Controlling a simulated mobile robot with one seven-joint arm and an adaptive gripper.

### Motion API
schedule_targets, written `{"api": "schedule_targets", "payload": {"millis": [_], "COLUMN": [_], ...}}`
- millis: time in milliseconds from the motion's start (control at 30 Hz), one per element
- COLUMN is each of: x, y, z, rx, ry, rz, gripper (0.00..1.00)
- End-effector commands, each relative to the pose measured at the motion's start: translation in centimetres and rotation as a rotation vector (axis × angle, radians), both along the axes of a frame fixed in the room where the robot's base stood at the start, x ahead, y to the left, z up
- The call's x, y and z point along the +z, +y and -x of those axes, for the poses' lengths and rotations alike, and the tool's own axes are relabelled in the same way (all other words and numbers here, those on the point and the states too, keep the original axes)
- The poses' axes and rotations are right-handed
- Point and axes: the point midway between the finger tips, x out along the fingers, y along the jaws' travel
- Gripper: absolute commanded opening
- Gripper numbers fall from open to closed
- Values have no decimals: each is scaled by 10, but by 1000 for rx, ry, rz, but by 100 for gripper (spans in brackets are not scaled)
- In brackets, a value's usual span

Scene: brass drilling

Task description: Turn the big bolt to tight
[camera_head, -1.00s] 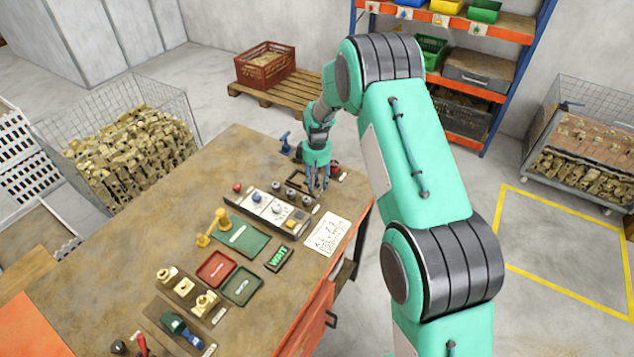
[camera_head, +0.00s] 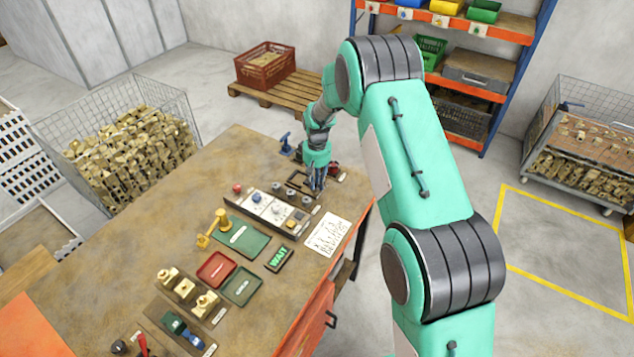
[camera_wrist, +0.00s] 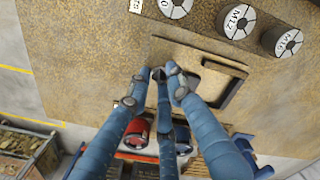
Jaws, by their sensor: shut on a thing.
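My gripper (camera_head: 316,187) reaches down to the far right part of the bench, with its blue fingers drawn together. In the wrist view the fingertips (camera_wrist: 160,76) meet beside a dark frame-shaped fixture (camera_wrist: 222,82) on the worktop. What they grip is small and hidden between them, and I cannot make out its shape. I cannot pick out the big bolt for sure in either view.
A light panel with knobs (camera_head: 268,208) lies close in front of the gripper. A lit WAIT sign (camera_head: 279,258), a green tray (camera_head: 240,238), a red tray (camera_head: 216,268) and brass parts (camera_head: 184,287) are nearer. A blue tool (camera_head: 286,144) stands behind, left.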

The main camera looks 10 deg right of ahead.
Motion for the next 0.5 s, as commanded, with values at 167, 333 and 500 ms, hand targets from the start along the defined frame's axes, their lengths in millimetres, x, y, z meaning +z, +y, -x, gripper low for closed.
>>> {"api": "schedule_targets", "payload": {"millis": [167, 333, 500], "x": [1, 1, 0], "y": [0, 0, 0], "z": [0, 0, 0], "rx": [-127, -260, -377], "ry": [0, 0, 0], "rz": [0, 0, 0], "gripper": [0, 0, 0]}}
